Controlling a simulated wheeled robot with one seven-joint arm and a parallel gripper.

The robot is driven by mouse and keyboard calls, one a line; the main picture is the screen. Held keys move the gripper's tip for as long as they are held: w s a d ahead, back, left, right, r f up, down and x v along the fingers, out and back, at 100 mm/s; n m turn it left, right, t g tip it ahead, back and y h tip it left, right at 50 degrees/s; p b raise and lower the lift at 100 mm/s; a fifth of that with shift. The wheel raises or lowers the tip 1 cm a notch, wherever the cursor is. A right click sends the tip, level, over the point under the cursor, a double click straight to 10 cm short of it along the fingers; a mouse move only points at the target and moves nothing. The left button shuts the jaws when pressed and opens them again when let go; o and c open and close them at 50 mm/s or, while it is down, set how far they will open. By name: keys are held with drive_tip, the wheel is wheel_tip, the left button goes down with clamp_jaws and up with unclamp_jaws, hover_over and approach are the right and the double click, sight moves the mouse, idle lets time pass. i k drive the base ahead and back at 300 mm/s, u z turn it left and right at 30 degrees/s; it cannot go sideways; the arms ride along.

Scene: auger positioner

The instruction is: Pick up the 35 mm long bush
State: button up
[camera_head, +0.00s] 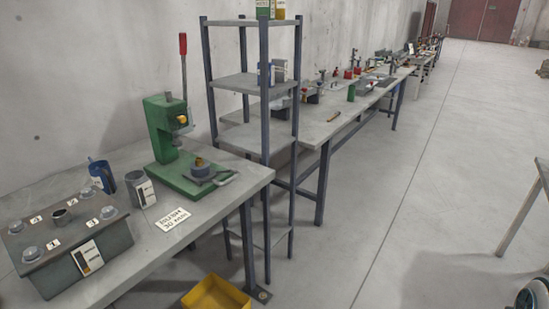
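I cannot tell which piece is the 35 mm long bush; no length marking for it is readable. A dark grey box (90,262) at the lower left has several round grey pieces and small numbered labels on its top. My gripper is not in view.
A green press (163,128) with a red-tipped lever stands behind the box on the workbench (232,190). A blue cup (102,176), a grey labelled container (141,190) and a sign (173,219) lie between. A shelf rack (250,82) and yellow bin (215,294) stand nearby.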

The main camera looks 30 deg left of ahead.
sight(199, 162)
drive_tip(key=z, duration=0.1)
drive_tip(key=i, duration=0.85)
drive_tip(key=u, duration=0.4)
drive_tip(key=i, duration=1.45)
drive_tip(key=u, duration=1.55)
drive_tip(key=i, duration=0.8)
drive_tip(key=u, duration=0.8)
drive_tip(key=i, duration=0.5)
drive_tip(key=z, duration=0.1)
